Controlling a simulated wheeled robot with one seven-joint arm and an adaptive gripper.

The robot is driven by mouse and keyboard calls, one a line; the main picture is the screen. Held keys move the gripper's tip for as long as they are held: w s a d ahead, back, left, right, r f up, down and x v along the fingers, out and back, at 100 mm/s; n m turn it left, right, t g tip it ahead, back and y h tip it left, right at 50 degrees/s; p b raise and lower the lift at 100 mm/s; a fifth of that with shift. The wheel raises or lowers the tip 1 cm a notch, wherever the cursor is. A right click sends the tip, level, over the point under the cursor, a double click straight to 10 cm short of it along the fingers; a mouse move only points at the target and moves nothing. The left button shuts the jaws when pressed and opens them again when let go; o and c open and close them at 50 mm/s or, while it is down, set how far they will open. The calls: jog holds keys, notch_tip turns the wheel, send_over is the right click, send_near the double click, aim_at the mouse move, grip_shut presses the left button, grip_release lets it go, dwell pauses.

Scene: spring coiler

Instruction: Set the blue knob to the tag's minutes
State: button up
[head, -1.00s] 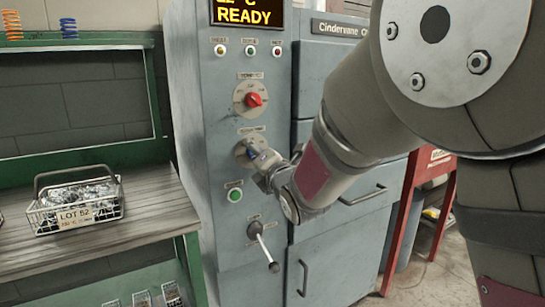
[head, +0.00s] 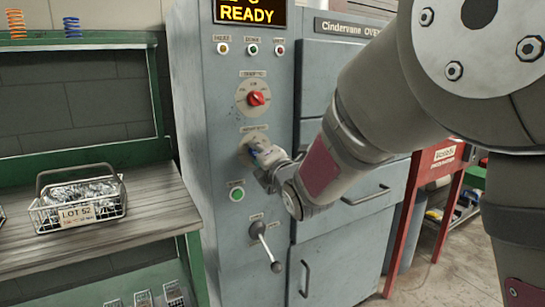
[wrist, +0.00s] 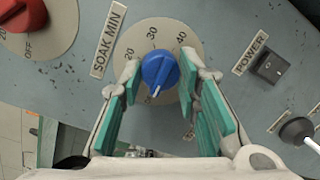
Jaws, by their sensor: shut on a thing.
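The blue knob (wrist: 160,68) sits on a round dial with printed 20, 30 and 40 in the wrist view, beside a SOAK MIN label. Its white pointer line aims down and slightly left, away from 30; the mark there is mostly hidden. My gripper (wrist: 160,78) is shut on the knob, one green-padded finger on each side. In the head view my gripper (head: 264,158) covers most of the knob, below the red knob (head: 256,99). The tag (head: 76,215) on the wire basket reads LOT 52; its second line is too small to read surely.
The basket (head: 118,208) of metal parts stands on the bench at left. A green button (head: 237,194) and a black-ended lever (head: 266,245) sit below the knob. A black POWER switch (wrist: 270,66) shows in the wrist view. The display (head: 249,13) reads READY.

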jog(key=shift+w+d+m+g+y+p, duration=0.1)
jog(key=shift+m+g+y+p, duration=0.6)
jog(key=shift+m, duration=3.55)
jog(key=shift+d+m+g+y+p, duration=0.25)
jog(key=shift+m+p, duration=0.8)
jog(key=shift+m, duration=3.25)
jog(key=shift+w+a+m+g+y+p, duration=0.1)
jog(key=shift+m+g+y+p, duration=0.45)
jog(key=shift+m, duration=3.7)
jog(key=shift+f+p, duration=0.1)
jog(key=shift+p, duration=0.25)
jog(key=o, duration=1.2)
jog(key=shift+c, duration=0.2)
